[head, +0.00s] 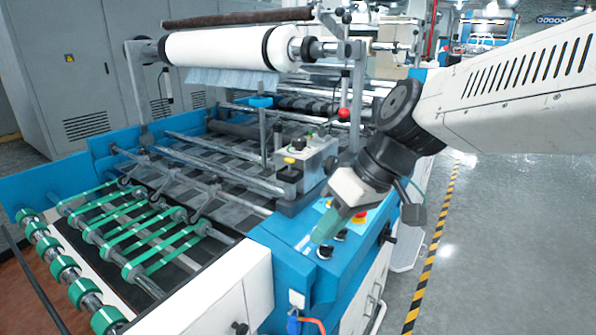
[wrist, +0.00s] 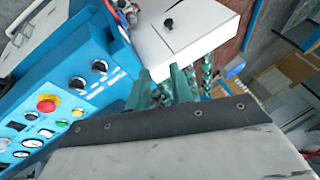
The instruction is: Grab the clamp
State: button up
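No clamp can be told for certain in either view. A small blue and orange item (head: 293,325) shows at the bottom edge of the head view, on the machine's front side; it is too small to tell what it is. My gripper (head: 322,232) has green fingers pointing down and left, over the blue control panel in the head view. In the wrist view my gripper (wrist: 163,88) shows two green fingers with a gap between them, and nothing is seen held there.
The blue control panel (wrist: 72,85) has knobs and a red button (wrist: 47,104). A white machine panel (wrist: 190,30) lies beyond the fingers. Green-banded rollers (head: 60,268) are at left in the head view. Clear grey floor (head: 500,250) lies at right, past a yellow-black line.

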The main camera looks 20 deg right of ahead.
jog(key=w+r+n+t+y, duration=0.2)
jog(key=w+t, duration=0.1)
jog(key=w, duration=0.7)
jog(key=t, duration=0.5)
send_near(290, 161)
jog(key=d+x, duration=0.1)
jog(key=x, duration=0.2)
jog(key=shift+n, duration=0.3)
jog(key=x, duration=0.7)
jog(key=shift+a, duration=0.15)
jog(key=shift+w+a+f, duration=0.15)
jog(key=shift+w+a, duration=0.15)
jog(key=shift+w, duration=0.1)
grip_shut()
